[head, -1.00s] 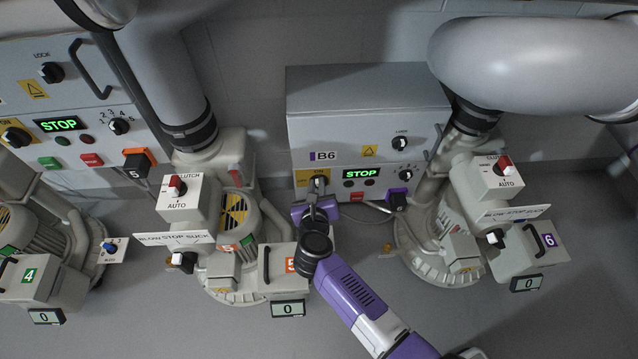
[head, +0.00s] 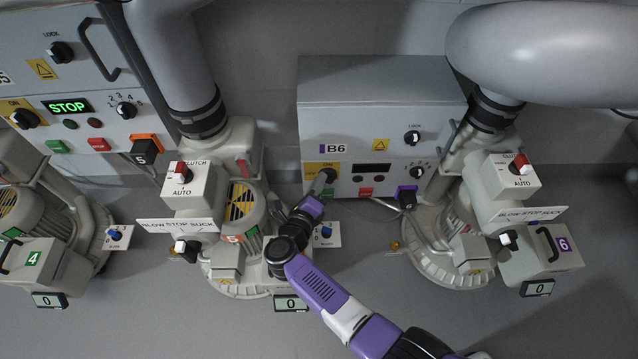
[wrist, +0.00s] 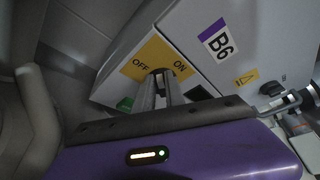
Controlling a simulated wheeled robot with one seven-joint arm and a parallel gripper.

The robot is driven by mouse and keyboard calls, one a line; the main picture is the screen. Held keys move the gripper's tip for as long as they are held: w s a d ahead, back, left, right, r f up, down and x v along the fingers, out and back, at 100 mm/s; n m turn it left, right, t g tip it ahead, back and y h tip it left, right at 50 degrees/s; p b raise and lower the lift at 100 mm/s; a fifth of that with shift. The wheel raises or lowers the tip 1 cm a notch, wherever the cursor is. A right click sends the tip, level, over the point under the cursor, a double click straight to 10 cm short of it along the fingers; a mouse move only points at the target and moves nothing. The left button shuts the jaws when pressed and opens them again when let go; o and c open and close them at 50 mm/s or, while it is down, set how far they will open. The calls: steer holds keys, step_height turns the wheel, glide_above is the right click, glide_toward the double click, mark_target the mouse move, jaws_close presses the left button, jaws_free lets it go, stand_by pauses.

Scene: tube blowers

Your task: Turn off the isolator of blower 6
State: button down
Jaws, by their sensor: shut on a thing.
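The blower 6 control box (head: 380,100), marked B6, stands in the middle of the head view. Its isolator is at the lower left of its front, on a yellow plate (head: 311,168) that reads OFF and ON in the wrist view (wrist: 150,55). My gripper (head: 325,181) is shut on the isolator knob, and its two fingers (wrist: 161,88) reach up to the plate between the two words. The fingers hide most of the knob, so its exact angle is unclear. The box's display (head: 371,169) is dark.
Blower 6 (head: 455,235) stands to the right and blower 5 (head: 232,205) to the left, close beside my arm. The blower 5 box (head: 75,85) at the left shows a lit STOP. A thick grey pipe (head: 550,55) crosses at the upper right. The floor in front is open.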

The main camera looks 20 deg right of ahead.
steer(key=shift+f, duration=0.15)
stand_by(0.4)
steer(key=c, duration=1.4)
jaws_free()
step_height(320, 180, up, 20)
steer(key=p, duration=1)
